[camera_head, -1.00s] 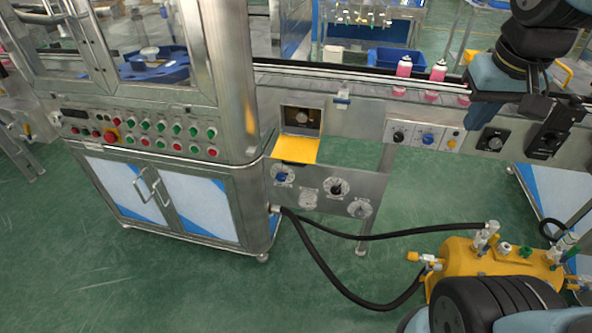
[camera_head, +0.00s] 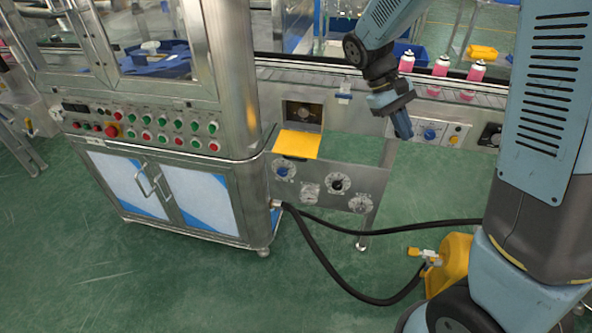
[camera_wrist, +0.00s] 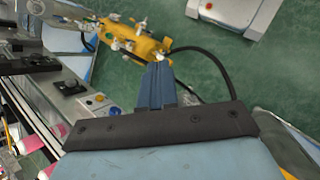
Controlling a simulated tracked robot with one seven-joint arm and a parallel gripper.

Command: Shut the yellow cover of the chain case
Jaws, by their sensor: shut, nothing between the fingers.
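The yellow cover (camera_head: 297,144) of the chain case hangs open in the head view, tilted outward below a square opening (camera_head: 303,113) in the steel machine front. A dark interior with a round metal part shows in that opening. My gripper (camera_head: 403,130) is to the right of the cover, apart from it, in front of the conveyor's control panel and pointing down. Its fingers are shut and empty. In the wrist view my gripper (camera_wrist: 160,85) shows its blue fingers together, and the yellow cover does not show there.
A panel with several dials (camera_head: 337,184) sits below the cover. Pink cans (camera_head: 439,66) stand on the conveyor behind my gripper. A yellow tank (camera_head: 455,262) with black hoses stands on the green floor. A control box with red and green buttons (camera_head: 150,130) is at left.

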